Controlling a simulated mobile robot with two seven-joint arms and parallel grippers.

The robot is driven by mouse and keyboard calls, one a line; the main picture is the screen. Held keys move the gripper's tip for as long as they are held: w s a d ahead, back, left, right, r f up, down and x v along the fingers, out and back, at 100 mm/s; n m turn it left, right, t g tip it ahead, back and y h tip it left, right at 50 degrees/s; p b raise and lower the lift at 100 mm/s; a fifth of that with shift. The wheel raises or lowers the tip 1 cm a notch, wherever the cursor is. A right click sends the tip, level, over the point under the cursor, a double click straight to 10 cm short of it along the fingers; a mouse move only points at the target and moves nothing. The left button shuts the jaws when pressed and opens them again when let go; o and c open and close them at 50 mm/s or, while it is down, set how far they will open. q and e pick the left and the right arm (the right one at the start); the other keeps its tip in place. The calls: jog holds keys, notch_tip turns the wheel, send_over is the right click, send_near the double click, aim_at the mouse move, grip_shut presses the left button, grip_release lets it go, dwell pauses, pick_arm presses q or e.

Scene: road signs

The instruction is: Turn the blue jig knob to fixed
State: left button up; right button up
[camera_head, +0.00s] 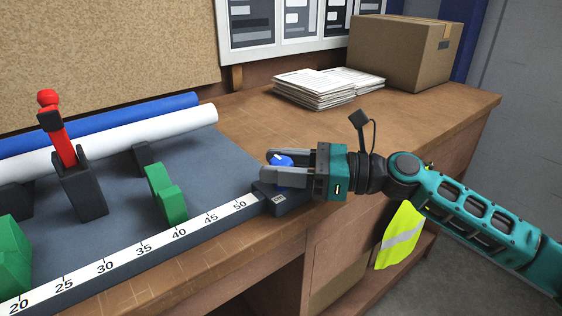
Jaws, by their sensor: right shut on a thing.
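The blue jig knob (283,160) sits on a dark block (290,203) at the right end of the white measuring scale (150,245). My right gripper (276,169) reaches in from the right, low over the block, with its fingers on either side of the knob. It is shut on the knob, and the fingers hide most of it. A white mark shows on the knob's top. A small label on the block's front is too small to read. My left gripper is not in view.
The grey jig bed (115,215) carries green blocks (166,194) and a red-handled clamp (62,140). Blue and white rolls (120,138) lie behind. Papers (325,87) and a cardboard box (405,52) stand at the back of the wooden bench. Bench top between papers and gripper is clear.

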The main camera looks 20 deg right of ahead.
jog(key=shift+r+m+t+h+p, duration=0.25)
jog(key=shift+m+t+h+p, duration=0.75)
jog(key=shift+p, duration=0.9)
jog(key=shift+m+t+h+p, duration=0.3)
jog(key=shift+m+t+p, duration=0.3)
jog(key=shift+t, duration=0.3)
jog(key=shift+f+m+t+h+p, duration=0.15)
jog(key=shift+m+t+h+p, duration=0.25)
jog(key=shift+m+t+h, duration=0.5)
jog(key=m+t+h, duration=0.1)
jog(key=h, duration=0.1)
jog(key=m+t+h, duration=0.1)
jog(key=m+h, duration=0.1)
jog(key=shift+s+a+f+t+h, duration=0.1)
jog(key=shift+a+f+t+h, duration=0.05)
jog(key=shift+t+h, duration=0.2)
jog(key=m+t+h, duration=0.1)
jog(key=m+h, duration=0.3)
jog(key=h, duration=0.1)
jog(key=shift+h, duration=0.35)
jog(key=m+h, duration=0.3)
jog(key=h, duration=0.2)
jog(key=shift+m+g+h+b, duration=0.3)
jog(key=shift+m+g+h, duration=0.25)
jog(key=shift+m+h, duration=0.95)
jog(key=shift+d+h, duration=0.2)
jog(key=shift+h, duration=0.3)
